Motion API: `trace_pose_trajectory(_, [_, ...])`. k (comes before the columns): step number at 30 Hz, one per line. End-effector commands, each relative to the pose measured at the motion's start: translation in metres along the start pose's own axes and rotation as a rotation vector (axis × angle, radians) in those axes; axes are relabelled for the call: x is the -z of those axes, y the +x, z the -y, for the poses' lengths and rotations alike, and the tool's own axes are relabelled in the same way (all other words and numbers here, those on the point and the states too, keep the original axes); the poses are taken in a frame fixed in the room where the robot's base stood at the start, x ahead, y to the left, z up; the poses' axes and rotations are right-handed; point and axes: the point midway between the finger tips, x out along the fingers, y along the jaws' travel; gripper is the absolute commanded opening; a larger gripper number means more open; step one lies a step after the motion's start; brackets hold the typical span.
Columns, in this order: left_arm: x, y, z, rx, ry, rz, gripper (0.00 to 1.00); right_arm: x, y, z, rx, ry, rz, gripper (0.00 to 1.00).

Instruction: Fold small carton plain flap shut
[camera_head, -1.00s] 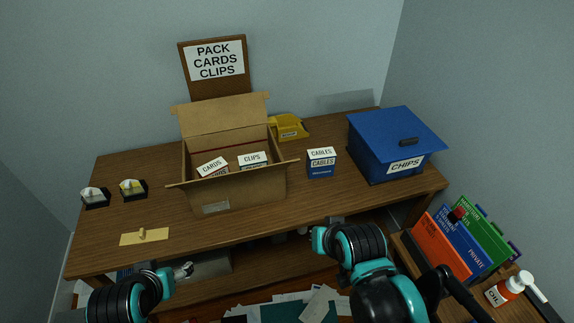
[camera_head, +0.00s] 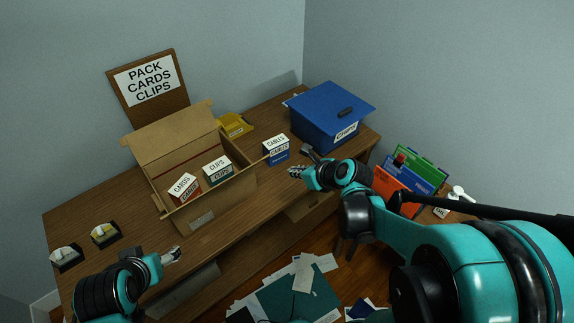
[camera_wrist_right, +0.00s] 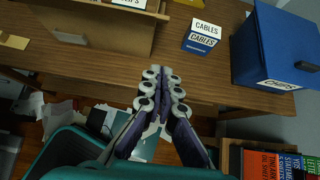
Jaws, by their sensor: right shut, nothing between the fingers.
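The small carton (camera_head: 192,222) is an open brown box on the wooden table. Its back flap (camera_head: 170,140) stands up and leans back, and a narrow flap sticks out at its right end. A CARDS box (camera_head: 183,187) and a CLIPS box (camera_head: 217,170) stand inside it. My right gripper (camera_head: 294,171) is shut and empty, to the right of the carton near the table's front edge. In the right wrist view its closed fingers (camera_wrist_right: 157,72) point toward the table, apart from the carton (camera_wrist_right: 105,30). My left gripper (camera_head: 174,254) is in front of the carton at lower left; its finger state is unclear.
A CABLES box (camera_head: 276,150) stands between the carton and a blue CHIPS bin (camera_head: 325,118). A yellow tray (camera_head: 233,125) sits behind the carton. Two dark holders (camera_head: 105,235) stand at left. Coloured binders (camera_head: 410,172) and floor papers are lower right.

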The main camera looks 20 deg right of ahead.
Motion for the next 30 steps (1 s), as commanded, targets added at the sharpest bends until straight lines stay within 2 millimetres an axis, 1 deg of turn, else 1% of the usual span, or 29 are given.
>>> trace_pose_trajectory(1, [-0.004, 0.005, 0.0, 0.0, 0.0, 0.0, 0.67, 0.002, 0.01, -0.001, -0.002, -0.002, 0.0, 0.0])
trace_pose_trajectory(5, [-0.01, 0.014, 0.0, 0.0, 0.0, 0.0, 0.67, 0.003, 0.037, -0.001, -0.003, -0.005, -0.001, 0.0])
trace_pose_trajectory(9, [-0.017, 0.024, 0.0, 0.0, 0.0, 0.0, 0.67, 0.003, 0.068, -0.001, -0.003, -0.007, -0.001, 0.0])
trace_pose_trajectory(13, [-0.022, 0.031, 0.0, 0.0, 0.0, 0.0, 0.67, 0.003, 0.094, -0.001, -0.002, -0.007, 0.0, 0.0])
trace_pose_trajectory(16, [-0.021, 0.03, 0.0, 0.0, 0.0, 0.0, 0.67, -0.016, 0.094, -0.001, -0.002, -0.006, -0.001, 0.0])
trace_pose_trajectory(21, [-0.022, 0.031, 0.0, 0.0, 0.0, 0.0, 0.67, -0.033, 0.098, -0.002, -0.001, -0.006, -0.001, 0.0])
trace_pose_trajectory(25, [-0.022, 0.031, 0.0, 0.0, 0.0, 0.0, 0.67, -0.038, 0.099, -0.001, 0.0, -0.005, -0.001, 0.0])
trace_pose_trajectory(30, [-0.022, 0.031, 0.0, 0.0, 0.0, 0.0, 0.67, -0.038, 0.099, -0.001, 0.0, -0.005, -0.001, 0.0])
